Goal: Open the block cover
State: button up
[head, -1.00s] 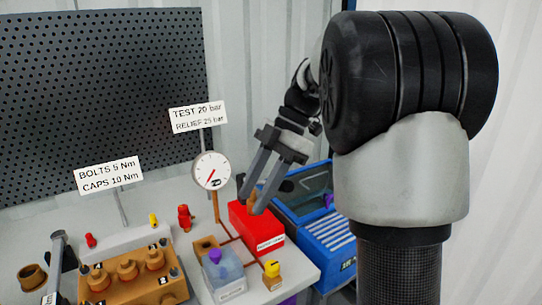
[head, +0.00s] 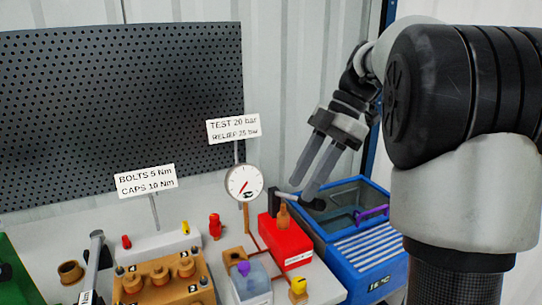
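No part is labelled as the block cover, so I cannot tell for certain which it is. A tan block (head: 158,285) with several round caps and numbered bolts stands at the lower left, with a pale grey bar-shaped piece (head: 155,246) behind it. My gripper (head: 307,192) hangs above the right end of the bench, between the red box (head: 286,243) and the blue bin (head: 345,258). Its two grey fingers are apart, with no object clearly held. A dark-ended bar (head: 315,204) shows by the fingertips; contact with it cannot be told.
A pressure gauge (head: 244,182) on a brown pipe and two signs stand behind the block. A clear container (head: 250,282) with a purple top and a yellow-topped fitting (head: 298,288) stand near the front. The blue bin has a purple handle (head: 373,213). A pegboard (head: 110,110) backs the bench.

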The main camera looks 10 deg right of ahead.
jog(key=s+a+f+m+t+h, duration=0.1)
jog(key=s+f+m+t+h, duration=0.25)
jog(key=s+m, duration=0.6)
jog(key=s+a+f+m+t+h, duration=0.1)
jog(key=s+f+m+t+h, duration=0.2)
jog(key=s+m, duration=0.65)
notch_tip(320, 180, up, 16)
jog(key=p, duration=1.6)
jog(key=n+g+b, duration=0.4)
jog(key=n+g, duration=0.1)
jog(key=n, duration=1.5)
send_over(245, 264)
notch_tip(245, 264, down, 9)
jog(key=shift+y, duration=0.35)
notch_tip(245, 264, down, 17)
jog(key=shift+f+b, duration=0.15)
jog(key=shift+b, duration=0.45)
grip_shut()
